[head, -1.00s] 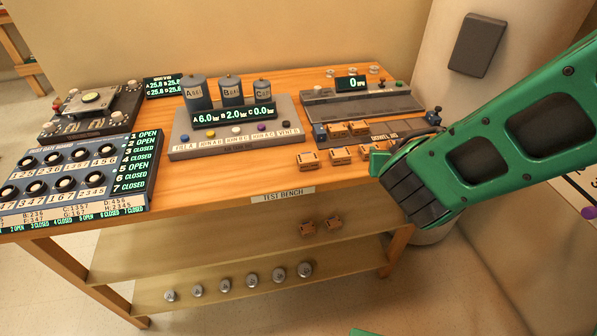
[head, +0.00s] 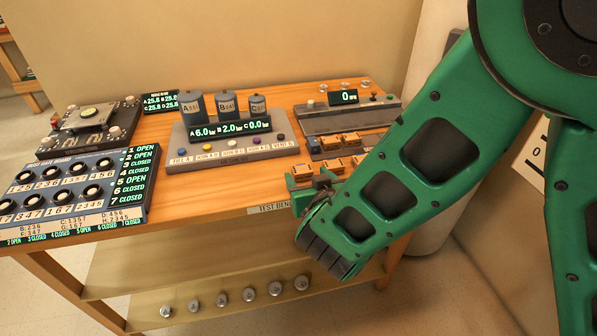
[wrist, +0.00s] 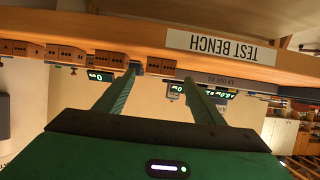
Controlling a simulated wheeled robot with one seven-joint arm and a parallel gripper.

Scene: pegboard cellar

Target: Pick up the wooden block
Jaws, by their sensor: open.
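Several small wooden blocks, orange-brown, sit near the front edge of the bench top; one wooden block (head: 302,172) is at the left end of the row, and another (head: 333,164) is beside it. I cannot tell which one the task means. In the wrist view, wooden blocks show along the bench edge, one (wrist: 110,60) just left of a fingertip. In the head view, my arm hides much of the gripper and some blocks.
The wooden bench (head: 215,225) carries a grey console with three canisters (head: 228,105), a blue knob panel (head: 75,185) and a device (head: 90,125) at left. A grey panel (head: 345,118) stands behind the blocks.

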